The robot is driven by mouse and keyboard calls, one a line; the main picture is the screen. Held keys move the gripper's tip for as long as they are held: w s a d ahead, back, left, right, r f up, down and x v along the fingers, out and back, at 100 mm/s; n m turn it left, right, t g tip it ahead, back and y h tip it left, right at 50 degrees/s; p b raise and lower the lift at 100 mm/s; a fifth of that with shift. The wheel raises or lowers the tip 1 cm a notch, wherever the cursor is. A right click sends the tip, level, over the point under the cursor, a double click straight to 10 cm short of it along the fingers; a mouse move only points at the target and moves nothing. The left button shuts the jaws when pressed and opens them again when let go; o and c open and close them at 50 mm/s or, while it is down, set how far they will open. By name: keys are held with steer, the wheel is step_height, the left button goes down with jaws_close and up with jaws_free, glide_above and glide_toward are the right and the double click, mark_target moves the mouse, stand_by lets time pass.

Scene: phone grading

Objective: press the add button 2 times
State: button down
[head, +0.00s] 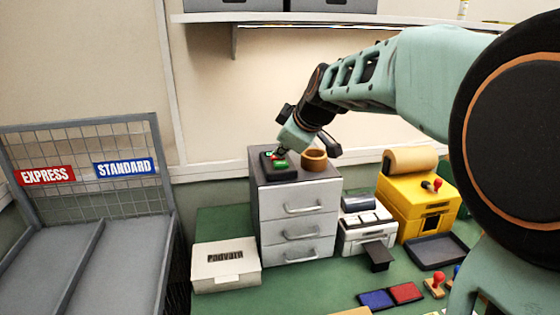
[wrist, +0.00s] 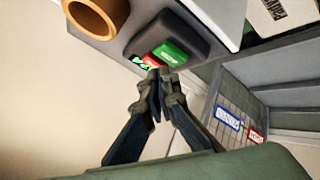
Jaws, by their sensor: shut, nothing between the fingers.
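A dark counter device (head: 268,167) sits on top of the grey drawer cabinet (head: 298,198). It has a green button (wrist: 171,53), a red button (wrist: 151,61) and a small lit green display (wrist: 138,62). The green button also shows in the head view (head: 281,164). Its lettering is too small to read, so I cannot tell which button is add. My gripper (wrist: 160,73) is shut and empty, its tips close to the red and green buttons. I cannot tell whether they touch. In the head view my gripper (head: 281,149) points down at the device.
A round brown bowl (head: 314,159) stands on the cabinet right beside the device. A white box (head: 225,265), a white printer (head: 367,230) and a yellow machine (head: 408,208) stand around the cabinet. A shelf (head: 210,18) hangs above.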

mark_target(281, 164)
steer(key=shift+r+p, duration=1.35)
steer(key=shift+r, duration=1.2)
steer(key=shift+a, duration=0.1)
